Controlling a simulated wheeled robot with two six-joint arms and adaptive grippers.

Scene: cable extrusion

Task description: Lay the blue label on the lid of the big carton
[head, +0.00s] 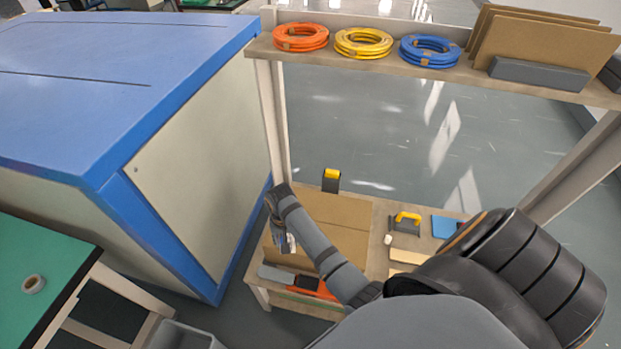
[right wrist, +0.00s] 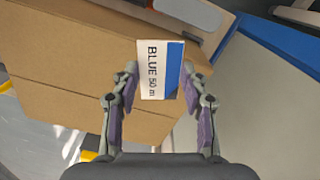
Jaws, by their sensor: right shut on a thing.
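The big carton (head: 345,212) lies closed on the low bench, its brown lid facing up with a seam across it. It fills much of the left of the right wrist view (right wrist: 60,70). My right gripper (head: 284,243) is over the carton's left part. In the right wrist view my right gripper (right wrist: 160,78) is shut on the blue label (right wrist: 152,85), a white card reading "BLUE 50 m" with a blue strip. The fingers hold it by its two side edges. I cannot tell whether the label touches the lid. My left gripper is not in view.
A large blue and cream cabinet (head: 190,160) stands close left of the bench. A shelf above holds orange (head: 300,37), yellow (head: 363,43) and blue (head: 430,50) cable coils. A yellow-handled tool (head: 406,223) and a blue item (head: 446,227) lie right of the carton.

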